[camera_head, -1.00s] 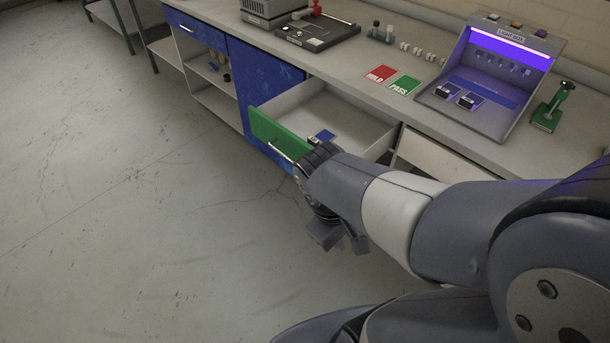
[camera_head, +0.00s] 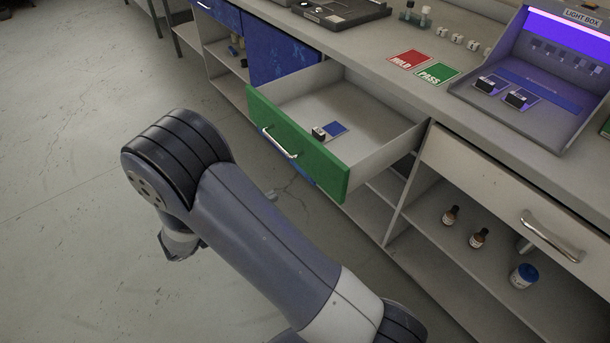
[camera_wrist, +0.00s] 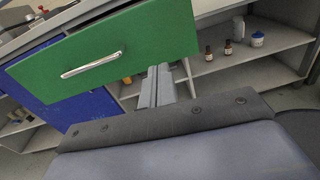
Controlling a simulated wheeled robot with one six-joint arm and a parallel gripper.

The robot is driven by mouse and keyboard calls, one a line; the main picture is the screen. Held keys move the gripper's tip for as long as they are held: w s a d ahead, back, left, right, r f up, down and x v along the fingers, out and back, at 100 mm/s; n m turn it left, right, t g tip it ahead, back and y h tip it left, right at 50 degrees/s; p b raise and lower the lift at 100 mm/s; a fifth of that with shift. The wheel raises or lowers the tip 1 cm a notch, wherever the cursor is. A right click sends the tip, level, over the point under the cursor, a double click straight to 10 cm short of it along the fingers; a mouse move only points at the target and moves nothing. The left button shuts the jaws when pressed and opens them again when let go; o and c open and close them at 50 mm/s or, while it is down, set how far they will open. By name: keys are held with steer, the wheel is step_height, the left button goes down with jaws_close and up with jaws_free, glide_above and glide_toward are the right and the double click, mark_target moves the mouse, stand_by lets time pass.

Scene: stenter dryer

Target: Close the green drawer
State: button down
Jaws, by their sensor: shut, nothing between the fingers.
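The green drawer (camera_head: 290,142) stands pulled out of the bench in the head view, with its silver handle (camera_head: 280,144) on the front. In the head view my arm mostly hides the gripper.
A blue cabinet door (camera_head: 275,52) is left of the drawer. To the right is a white drawer (camera_head: 490,180) with a silver handle, above shelves with bottles (camera_head: 478,237). The light box (camera_head: 540,75) and HOLD and PASS cards stand on the bench top. Open floor lies left.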

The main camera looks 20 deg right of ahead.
mark_target(317, 168)
steer(key=shift+n+t, duration=0.6)
steer(key=x, duration=0.9)
steer(key=w+f+x, duration=0.1)
steer(key=x, duration=0.3)
steer(key=shift+w+d, duration=0.15)
steer(key=shift+d, duration=0.1)
steer(key=b+x, duration=0.1)
steer(key=x, duration=0.8)
steer(key=b+x, duration=0.2)
steer(key=x, duration=0.8)
steer(key=b+x, duration=0.1)
steer(key=x, duration=0.9)
steer(key=shift+d+r+b, duration=0.1)
steer(key=shift+r+b, duration=0.1)
steer(key=shift+b, duration=0.15)
steer(key=shift+d, duration=0.25)
steer(key=shift+d+r, duration=0.1)
steer(key=shift+r, duration=0.2)
